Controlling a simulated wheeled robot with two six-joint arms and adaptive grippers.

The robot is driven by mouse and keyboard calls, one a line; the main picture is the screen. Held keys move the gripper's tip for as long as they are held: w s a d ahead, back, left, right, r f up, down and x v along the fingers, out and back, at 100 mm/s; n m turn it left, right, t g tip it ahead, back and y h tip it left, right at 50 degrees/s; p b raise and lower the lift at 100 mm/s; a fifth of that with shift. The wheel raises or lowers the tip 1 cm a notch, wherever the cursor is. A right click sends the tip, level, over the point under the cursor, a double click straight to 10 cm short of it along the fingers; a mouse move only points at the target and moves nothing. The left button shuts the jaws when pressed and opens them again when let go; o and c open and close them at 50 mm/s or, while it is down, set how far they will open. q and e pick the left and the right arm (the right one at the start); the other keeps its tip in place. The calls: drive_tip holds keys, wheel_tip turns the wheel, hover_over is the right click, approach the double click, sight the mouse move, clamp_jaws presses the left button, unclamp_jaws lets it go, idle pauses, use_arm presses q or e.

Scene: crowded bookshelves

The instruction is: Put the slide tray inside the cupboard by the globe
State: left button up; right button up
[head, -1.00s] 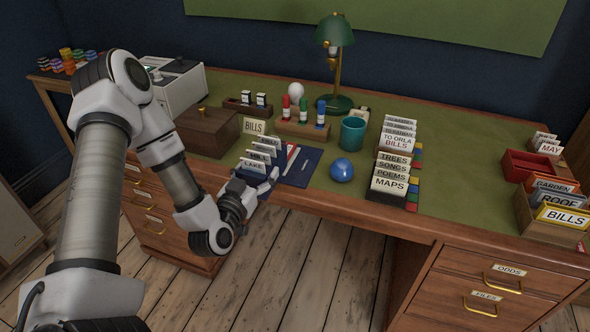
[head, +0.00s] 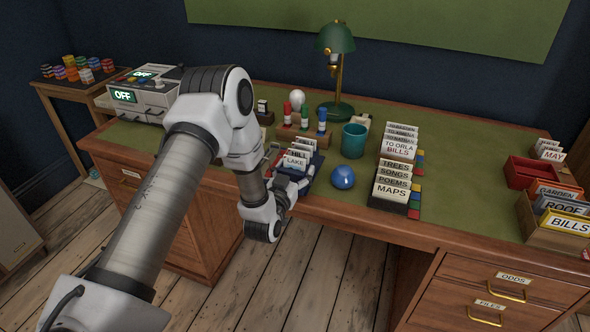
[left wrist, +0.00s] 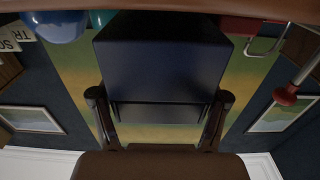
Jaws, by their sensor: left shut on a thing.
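The slide tray (head: 299,164) is the small dark holder with upright white cards; the front card reads LAKE. It is at the front edge of the desk, left of the blue ball. My left gripper (head: 293,188) reaches it from the front and is shut on it. In the left wrist view, the dark blue block of the tray (left wrist: 160,65) fills the space between the two fingers. I cannot tell whether the tray is clear of the desk. My right gripper is not in view. No globe is recognisable; a grey cabinet (head: 15,225) shows at the far left.
A blue ball (head: 343,177), a teal cup (head: 354,141) and a long card rack (head: 392,200) stand right of the tray. A green lamp (head: 337,40) stands behind. A machine marked OFF (head: 142,97) is at the left. Bare floor (head: 325,270) lies in front.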

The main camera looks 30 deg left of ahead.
use_arm(q)
drive_tip(key=shift+f, duration=0.25)
drive_tip(key=o, duration=1.3)
drive_tip(key=shift+c, duration=0.2)
